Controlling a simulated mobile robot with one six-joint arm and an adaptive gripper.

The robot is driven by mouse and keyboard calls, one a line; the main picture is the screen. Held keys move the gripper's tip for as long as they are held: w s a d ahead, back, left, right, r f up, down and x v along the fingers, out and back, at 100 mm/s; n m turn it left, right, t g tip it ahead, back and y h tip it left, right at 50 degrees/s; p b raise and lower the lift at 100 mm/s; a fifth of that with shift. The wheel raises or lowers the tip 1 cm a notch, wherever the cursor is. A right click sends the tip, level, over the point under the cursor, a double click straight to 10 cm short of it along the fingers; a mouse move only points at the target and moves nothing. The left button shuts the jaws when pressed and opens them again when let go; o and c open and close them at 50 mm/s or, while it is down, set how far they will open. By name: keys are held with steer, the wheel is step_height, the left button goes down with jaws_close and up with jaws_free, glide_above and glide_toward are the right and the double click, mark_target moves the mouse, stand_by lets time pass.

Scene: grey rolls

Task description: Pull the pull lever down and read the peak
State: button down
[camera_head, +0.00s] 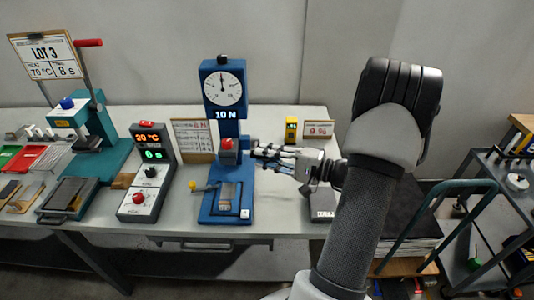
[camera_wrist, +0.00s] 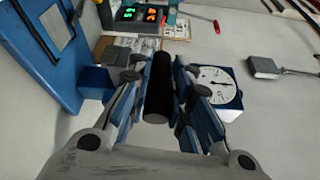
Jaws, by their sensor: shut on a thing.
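The blue pull tester (camera_head: 222,190) stands on the bench with a round dial (camera_head: 222,88) and a lit display (camera_head: 226,114) reading 10 N. The dial also shows in the wrist view (camera_wrist: 214,84); its needle points up in the head view. My gripper (camera_head: 258,152) is at the tester's right side, below the dial. In the wrist view my gripper (camera_wrist: 160,90) is shut on a black cylindrical grip (camera_wrist: 160,82), which looks like the pull lever's handle. My fingers hide that grip in the head view.
A heater box (camera_head: 148,170) with lit digits and a teal press (camera_head: 95,140) stand left of the tester. A small yellow device (camera_head: 291,129) and a label card (camera_head: 319,130) stand at right. A cart (camera_head: 490,200) is at far right.

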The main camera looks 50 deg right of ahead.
steer(key=shift+d+f, duration=0.2)
steer(key=shift+f, duration=0.15)
steer(key=c, duration=1.9)
jaws_free()
steer(key=shift+o, duration=1.3)
steer(key=shift+w+d+f, duration=0.15)
steer(key=shift+w, duration=0.1)
steer(key=shift+o, duration=1)
steer(key=v, duration=1.2)
steer(key=shift+r, duration=0.25)
